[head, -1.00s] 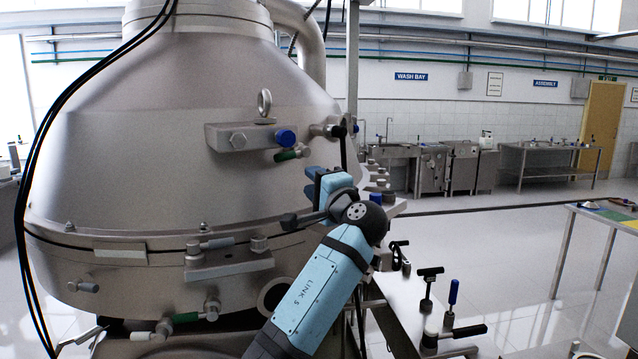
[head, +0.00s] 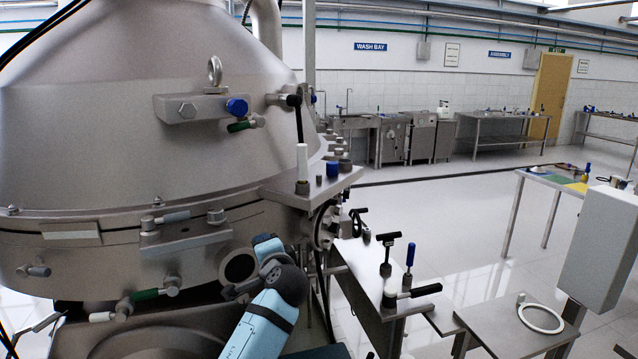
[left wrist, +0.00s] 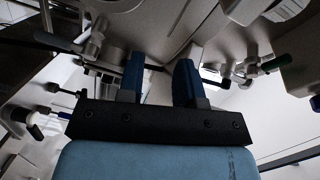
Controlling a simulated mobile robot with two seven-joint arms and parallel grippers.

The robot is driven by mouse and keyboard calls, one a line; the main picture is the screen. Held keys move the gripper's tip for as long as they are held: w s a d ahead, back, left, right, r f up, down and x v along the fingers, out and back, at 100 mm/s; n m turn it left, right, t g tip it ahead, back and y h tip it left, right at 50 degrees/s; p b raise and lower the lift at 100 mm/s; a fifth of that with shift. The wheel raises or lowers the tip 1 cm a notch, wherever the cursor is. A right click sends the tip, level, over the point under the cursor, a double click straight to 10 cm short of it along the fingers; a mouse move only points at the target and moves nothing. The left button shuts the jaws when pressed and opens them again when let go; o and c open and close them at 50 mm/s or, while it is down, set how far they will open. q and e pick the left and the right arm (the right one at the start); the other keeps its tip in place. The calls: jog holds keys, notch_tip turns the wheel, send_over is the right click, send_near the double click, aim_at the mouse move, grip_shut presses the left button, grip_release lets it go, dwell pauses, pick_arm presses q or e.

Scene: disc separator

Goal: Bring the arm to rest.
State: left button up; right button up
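My left arm rises from the bottom of the head view in front of the large steel separator (head: 110,140). Its wrist end (head: 268,262) is low, near the round port in the separator's lower body. The fingers are mostly hidden by the arm there. In the left wrist view, my left gripper (left wrist: 159,78) has its two blue fingers apart with nothing between them. Metal fittings show beyond the fingers, but contact cannot be told. My right gripper is not in view.
A steel shelf (head: 285,190) with several small parts juts from the separator's right side. A bench holds a T-handle tool (head: 387,255) and a blue-handled tool (head: 409,265). A white ring (head: 541,318) lies on a plate at lower right, near a grey box (head: 600,240). Floor is clear behind.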

pick_arm(q)
jog(key=s+a+f+n+g+h, duration=0.1)
jog(key=s+f+h, duration=0.1)
jog(key=s+f, duration=0.55)
jog(key=s+a+f+g+h, duration=0.15)
jog(key=s+f, duration=0.25)
jog(key=f, duration=0.6)
jog(key=s+f+n+g+h, duration=0.1)
jog(key=s+f+h, duration=0.2)
jog(key=s+f, duration=0.45)
jog(key=s+a+f+n+h, duration=0.1)
jog(key=s+f, duration=0.3)
jog(key=s, duration=0.4)
jog(key=s+a+f+n+h, duration=0.1)
jog(key=s+f+n, duration=0.2)
jog(key=s, duration=0.5)
jog(key=s+a+f+n+g+h, duration=0.1)
jog(key=s+f, duration=0.3)
jog(key=s, duration=0.4)
jog(key=shift+a+f+n+h, duration=0.35)
jog(key=shift+a+n, duration=0.15)
jog(key=shift+a, duration=0.05)
